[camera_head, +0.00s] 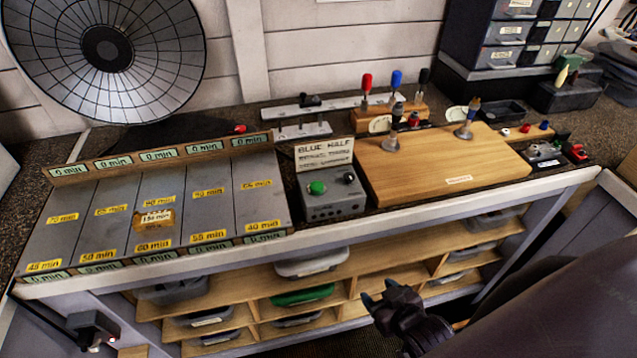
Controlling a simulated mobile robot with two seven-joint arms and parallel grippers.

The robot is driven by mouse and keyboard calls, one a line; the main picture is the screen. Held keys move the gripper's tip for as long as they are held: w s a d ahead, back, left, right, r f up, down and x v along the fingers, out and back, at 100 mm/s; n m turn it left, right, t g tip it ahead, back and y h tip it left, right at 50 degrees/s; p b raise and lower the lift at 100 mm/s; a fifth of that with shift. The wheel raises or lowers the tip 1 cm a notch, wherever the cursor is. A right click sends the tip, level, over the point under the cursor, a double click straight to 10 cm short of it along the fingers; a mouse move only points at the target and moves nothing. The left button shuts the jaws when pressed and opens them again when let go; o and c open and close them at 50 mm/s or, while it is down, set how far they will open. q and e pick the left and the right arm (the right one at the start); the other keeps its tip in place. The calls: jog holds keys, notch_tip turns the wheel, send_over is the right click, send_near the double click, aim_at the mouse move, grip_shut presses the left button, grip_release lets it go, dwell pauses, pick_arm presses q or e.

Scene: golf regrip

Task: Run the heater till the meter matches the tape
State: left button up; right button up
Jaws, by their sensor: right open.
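A large round dish heater (107,48) with a dark centre stands at the back left. A grey sloped panel (215,187) of several strips lies before it. Yellow tape labels (153,246) with minute values sit on the strips, and green meters (158,156) along the top and bottom edges; the readable ones show 0 min. An orange-tan piece (154,219), apparently marked 130 min, lies on the middle strip. A grey control box (333,198) has a green button (317,187) and a black knob. My right gripper (376,299) is open and empty, below the bench front. My left gripper is out of view.
A sign reading "BLUE HALF" (324,154) stands behind the control box. A wooden board (440,170) with metal posts lies right of it. Red, blue and black-handled tools (397,79) stand behind. Shelves with bins (302,296) are under the bench; drawers (500,57) stand at back right.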

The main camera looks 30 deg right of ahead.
dwell(0.3)
grip_shut()
dwell(1.6)
